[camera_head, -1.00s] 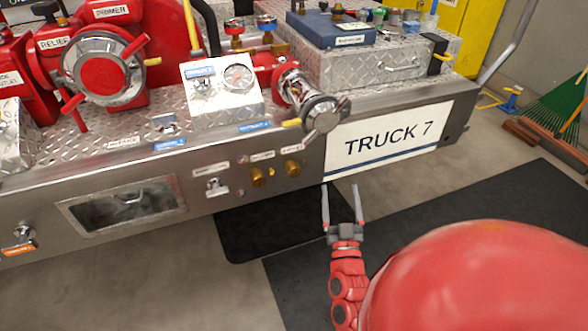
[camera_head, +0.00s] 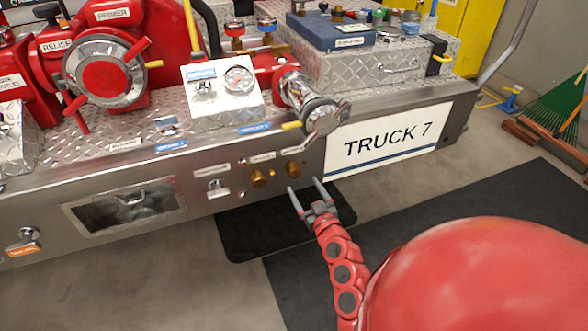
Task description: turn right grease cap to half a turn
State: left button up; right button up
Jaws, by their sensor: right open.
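Two brass grease caps sit on the bumper's front face. The right grease cap (camera_head: 293,170) is just left of the white TRUCK 7 panel, and the left grease cap (camera_head: 257,178) is beside it, with a smaller brass fitting (camera_head: 272,173) between them. My right gripper (camera_head: 306,187) is open and empty. Its fingers point up toward the bumper, with the tips in the picture a little below the right grease cap. I see no contact with the cap. My left gripper is not in view.
A chrome outlet (camera_head: 320,113) with a capped end juts out above the grease caps. The metal bumper (camera_head: 60,215) has a recess with a handle and a chrome pull (camera_head: 24,240) at left. A black mat (camera_head: 245,232) lies on the floor below.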

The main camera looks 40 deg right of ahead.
aim_at(296, 174)
jog(key=x, duration=0.8)
jog(key=shift+w, duration=0.2)
grip_shut()
jog(key=shift+m, duration=0.3)
